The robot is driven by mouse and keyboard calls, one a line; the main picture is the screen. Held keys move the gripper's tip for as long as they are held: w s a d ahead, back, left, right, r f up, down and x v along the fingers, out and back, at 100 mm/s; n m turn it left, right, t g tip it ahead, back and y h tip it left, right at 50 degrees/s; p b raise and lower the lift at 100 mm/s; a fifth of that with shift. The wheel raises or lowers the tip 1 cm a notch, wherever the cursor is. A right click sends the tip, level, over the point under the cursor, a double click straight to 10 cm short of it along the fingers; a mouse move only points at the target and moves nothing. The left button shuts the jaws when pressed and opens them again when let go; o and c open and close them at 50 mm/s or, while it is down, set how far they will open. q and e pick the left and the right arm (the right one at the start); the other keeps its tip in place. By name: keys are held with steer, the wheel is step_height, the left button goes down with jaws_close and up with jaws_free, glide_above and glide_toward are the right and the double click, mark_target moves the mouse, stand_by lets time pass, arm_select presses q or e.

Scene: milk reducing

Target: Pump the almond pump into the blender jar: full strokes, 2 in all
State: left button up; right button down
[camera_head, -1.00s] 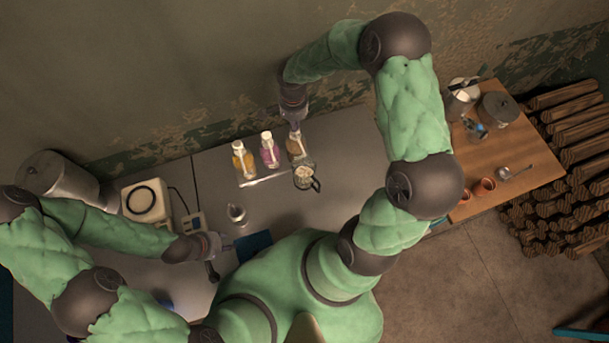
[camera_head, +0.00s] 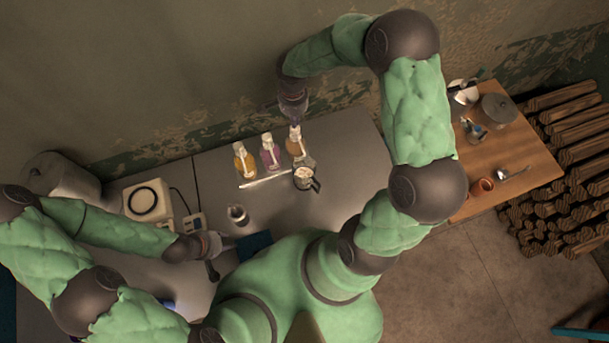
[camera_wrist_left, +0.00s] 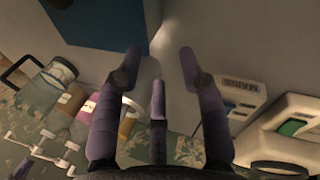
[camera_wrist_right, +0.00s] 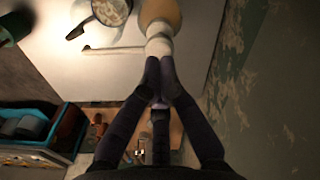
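The tan pump bottle (camera_head: 296,147), which I take as the almond one, stands rightmost of three pump bottles; no label is readable. My right gripper (camera_head: 295,119) is above its white pump head. In the right wrist view its fingertips (camera_wrist_right: 160,68) are together by the white pump head (camera_wrist_right: 158,46), holding nothing visibly between them; contact is unclear. The nozzle (camera_wrist_right: 112,49) points left there. The blender jar (camera_head: 305,178), with a dark handle and pale contents, stands in front of this bottle. It also shows in the right wrist view (camera_wrist_right: 110,10). My left gripper (camera_head: 213,246) is open and empty.
A yellow bottle (camera_head: 244,162) and a purple bottle (camera_head: 270,155) stand left of the tan one. A wooden table (camera_head: 510,160) stands at right.

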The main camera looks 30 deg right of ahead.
arm_select(q)
steer(key=shift+f, duration=0.15)
arm_select(e)
steer(key=shift+f, duration=0.15)
arm_select(q)
steer(key=shift+f+b, duration=0.65)
steer(key=shift+b, duration=0.15)
arm_select(e)
steer(key=shift+f, duration=0.65)
arm_select(q)
steer(key=shift+f, duration=0.1)
arm_select(e)
steer(key=shift+f, duration=0.1)
arm_select(q)
steer(key=shift+f, duration=0.1)
arm_select(e)
steer(key=shift+f, duration=0.1)
